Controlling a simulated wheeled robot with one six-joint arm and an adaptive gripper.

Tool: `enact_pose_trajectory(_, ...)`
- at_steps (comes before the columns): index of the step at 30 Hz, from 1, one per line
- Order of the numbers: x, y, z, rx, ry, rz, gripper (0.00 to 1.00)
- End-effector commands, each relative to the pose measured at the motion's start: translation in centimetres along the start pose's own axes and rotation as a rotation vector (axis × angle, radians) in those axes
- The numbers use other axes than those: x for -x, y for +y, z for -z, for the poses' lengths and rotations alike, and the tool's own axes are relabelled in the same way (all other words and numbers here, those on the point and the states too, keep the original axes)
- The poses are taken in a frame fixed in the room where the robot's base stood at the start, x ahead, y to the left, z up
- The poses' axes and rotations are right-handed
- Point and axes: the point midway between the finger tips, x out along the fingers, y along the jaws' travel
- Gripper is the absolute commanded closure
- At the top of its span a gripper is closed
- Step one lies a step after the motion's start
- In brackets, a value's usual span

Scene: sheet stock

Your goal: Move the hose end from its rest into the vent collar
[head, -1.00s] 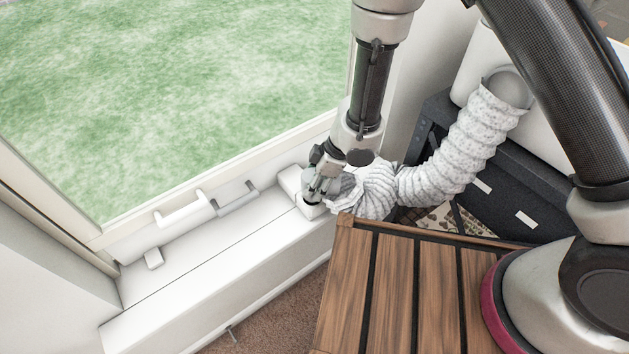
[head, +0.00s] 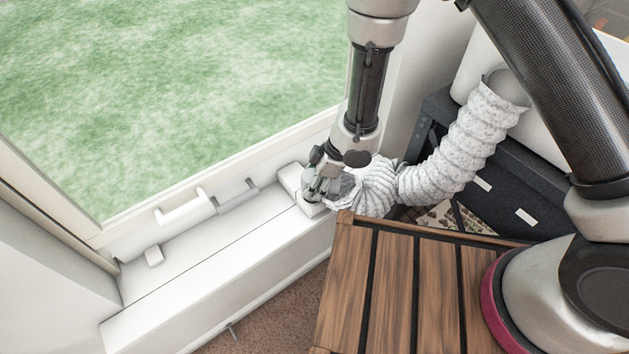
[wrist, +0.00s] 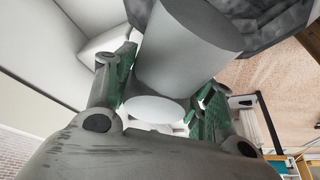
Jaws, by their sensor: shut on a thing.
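The white, crinkled hose (head: 445,160) runs from the upper right down to the sill, where its near end sits at my gripper (head: 316,190). In the wrist view my green-padded fingers are on either side of a smooth pale cylinder (wrist: 190,48), the hose end, and are shut on it. Dark grey crinkled hose (wrist: 268,22) shows behind it. Two white blocks (head: 311,207) on the sill sit close by the gripper, probably the rest. My fingers partly hide the hose end and its contact with the blocks. I cannot make out the vent collar with certainty.
The white sill (head: 205,270) runs to the left, with a small block (head: 154,257), a white handle (head: 184,208) and a grey handle (head: 238,198) along the window. A slatted wooden table (head: 395,290) stands in front. A dark cabinet (head: 510,190) stands at right.

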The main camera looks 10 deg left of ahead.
Motion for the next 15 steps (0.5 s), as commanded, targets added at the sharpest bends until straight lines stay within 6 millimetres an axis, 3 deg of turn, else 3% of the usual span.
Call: enact_pose_trajectory(15, -0.60, 0.00, -0.23, 0.000, 0.000, 0.000, 0.77)
